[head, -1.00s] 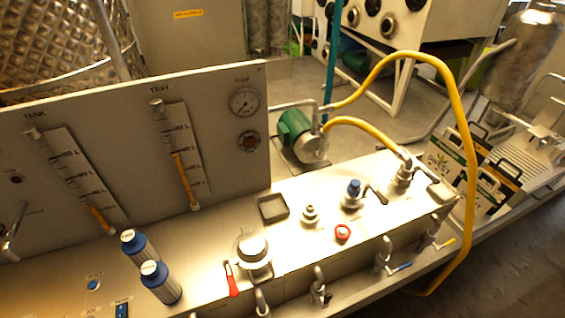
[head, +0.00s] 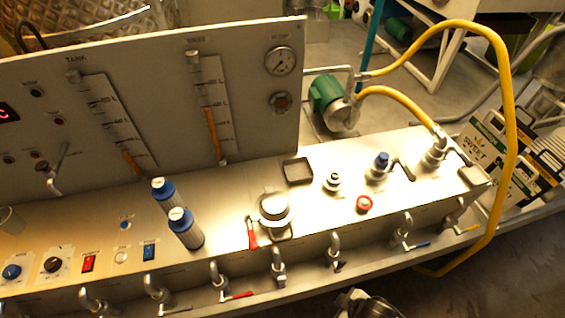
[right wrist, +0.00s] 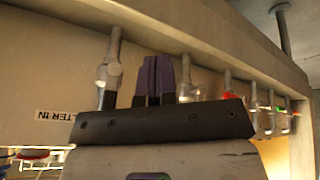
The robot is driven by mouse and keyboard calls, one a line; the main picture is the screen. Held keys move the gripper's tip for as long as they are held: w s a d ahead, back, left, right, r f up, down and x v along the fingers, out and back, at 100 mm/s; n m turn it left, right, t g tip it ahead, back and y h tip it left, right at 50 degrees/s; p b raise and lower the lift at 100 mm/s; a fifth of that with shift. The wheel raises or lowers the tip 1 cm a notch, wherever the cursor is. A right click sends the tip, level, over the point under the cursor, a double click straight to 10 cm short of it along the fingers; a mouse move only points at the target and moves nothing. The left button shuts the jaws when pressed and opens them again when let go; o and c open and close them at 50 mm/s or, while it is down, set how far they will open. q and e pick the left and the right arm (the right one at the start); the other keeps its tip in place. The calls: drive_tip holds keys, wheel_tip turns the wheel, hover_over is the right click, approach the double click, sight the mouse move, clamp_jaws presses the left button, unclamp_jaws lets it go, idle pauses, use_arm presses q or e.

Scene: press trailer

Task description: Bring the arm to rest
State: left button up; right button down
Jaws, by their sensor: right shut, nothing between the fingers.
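My right gripper (right wrist: 158,78) shows in the right wrist view with its dark fingers together and nothing between them. It is close to a row of metal taps (right wrist: 113,68) under a pale ledge; whether it touches one I cannot tell. In the head view a dark metal part at the bottom edge looks like part of my right arm, but it is mostly cut off. My left gripper is not in view.
A metal bench (head: 235,258) carries two blue-capped cylinders (head: 186,228), a round lidded fitting (head: 273,208) and several taps along its front. A yellow hose (head: 512,130) loops at the right beside a green pump (head: 327,94). Open floor (head: 525,265) lies at front right.

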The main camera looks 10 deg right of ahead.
wheel_tip(320, 180, up, 10)
drive_tip(key=s+d+m+h, duration=0.1)
drive_tip(key=s+m+h, duration=0.1)
drive_tip(key=m, duration=0.1)
drive_tip(key=s+f+m+g, duration=0.1)
drive_tip(key=s+m, duration=0.2)
drive_tip(key=s, duration=0.4)
wheel_tip(320, 180, up, 26)
drive_tip(key=p, duration=2.7)
drive_tip(key=shift+a+y, duration=0.3)
drive_tip(key=shift+a, duration=0.05)
drive_tip(key=shift+r, duration=0.1)
